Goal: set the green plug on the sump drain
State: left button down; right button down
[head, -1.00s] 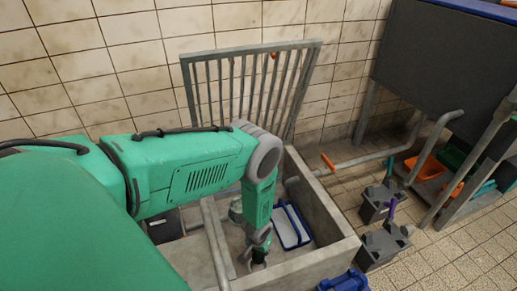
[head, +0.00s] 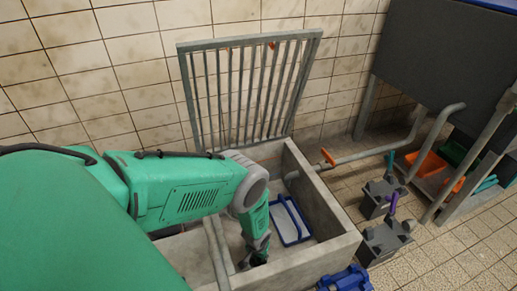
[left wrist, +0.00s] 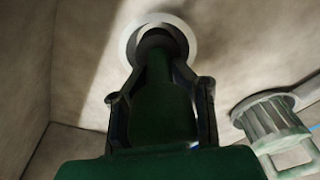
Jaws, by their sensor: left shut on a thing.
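My left gripper (head: 254,260) reaches down into the concrete sump (head: 325,254) in the head view. In the left wrist view its two fingers (left wrist: 162,97) are closed around a dark green piece (left wrist: 160,105), which I take to be the plug. The piece narrows toward the sump drain (left wrist: 190,37), a pale ring in the floor. Its far end overlaps the dark middle of the ring. I cannot tell whether it is seated in the drain or just above it. In the head view the plug and drain are hidden. My right gripper is not in view.
A grey slotted strainer (left wrist: 270,122) is right of the drain in the wrist view. A blue-rimmed tray (head: 291,221) lies inside the sump. A barred grate (head: 250,90) leans upright behind it. A pipe with an orange handle (head: 328,157) runs along the right.

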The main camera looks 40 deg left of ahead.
pick_arm(q)
jog(key=c, duration=1.3)
grip_release()
jog(key=r, duration=0.4)
jog(key=s+r, duration=0.1)
jog(key=r, duration=0.6)
jog(key=shift+s+d+r, duration=0.2)
jog(key=shift+d+r, duration=0.15)
